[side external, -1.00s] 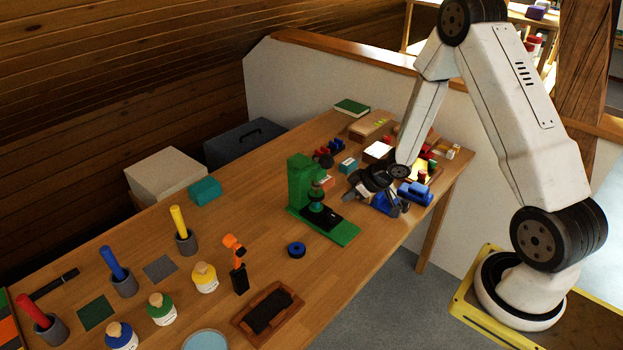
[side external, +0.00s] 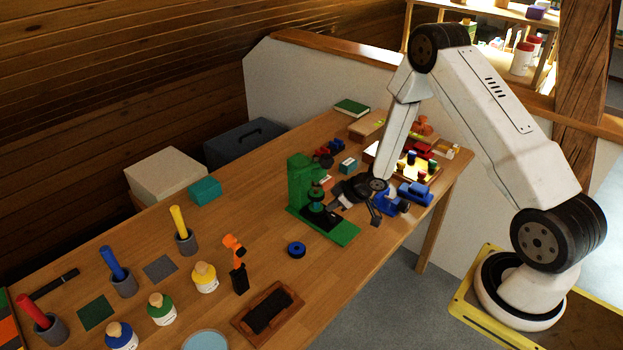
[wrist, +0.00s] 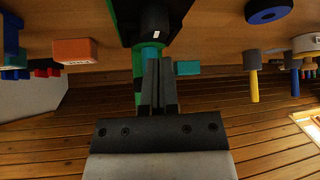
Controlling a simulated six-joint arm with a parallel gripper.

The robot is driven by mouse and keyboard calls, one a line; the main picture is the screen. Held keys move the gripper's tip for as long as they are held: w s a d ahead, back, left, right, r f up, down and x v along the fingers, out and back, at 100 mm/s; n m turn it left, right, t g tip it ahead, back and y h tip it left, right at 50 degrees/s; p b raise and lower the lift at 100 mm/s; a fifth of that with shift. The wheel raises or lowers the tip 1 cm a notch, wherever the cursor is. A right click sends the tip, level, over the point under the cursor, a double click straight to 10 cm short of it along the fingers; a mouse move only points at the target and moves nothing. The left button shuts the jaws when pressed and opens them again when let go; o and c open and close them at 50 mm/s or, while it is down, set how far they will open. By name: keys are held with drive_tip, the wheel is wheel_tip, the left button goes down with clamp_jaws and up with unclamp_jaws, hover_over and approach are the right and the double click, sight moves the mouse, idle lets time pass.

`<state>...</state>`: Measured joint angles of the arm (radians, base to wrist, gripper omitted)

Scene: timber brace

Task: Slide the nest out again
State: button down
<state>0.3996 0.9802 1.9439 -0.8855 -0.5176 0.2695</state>
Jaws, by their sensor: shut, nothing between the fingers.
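The green press (side external: 301,182) stands on the bench with its green base (side external: 335,231) running toward the front right. A dark nest (side external: 321,217) appears to lie on that base, under the press's dark and teal ram; its exact position along the base is hard to tell. My gripper (side external: 336,198) is just right of the press, low over the base, with its fingers toward the ram. In the wrist view my gripper (wrist: 157,72) has its fingers together and empty, close to a teal part (wrist: 151,52) and a dark round part (wrist: 155,22). Contact cannot be told.
Blue tooling (side external: 391,203) and a blue block (side external: 415,193) stand right of my gripper, near the bench edge. A lit tray (side external: 427,170) of coloured parts lies behind them. A blue ring (side external: 297,250) lies in front of the press. Bench left of the ring is partly clear.

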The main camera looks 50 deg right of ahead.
sight(318, 215)
drive_tip(key=shift+x, duration=1.6)
drive_tip(key=shift+s, duration=0.15)
drive_tip(key=s, duration=1.2)
drive_tip(key=shift+a+f, duration=0.1)
drive_tip(key=v, duration=0.9)
drive_tip(key=shift+r, duration=0.6)
drive_tip(key=shift+w, duration=0.1)
drive_tip(key=shift+w+r, duration=0.1)
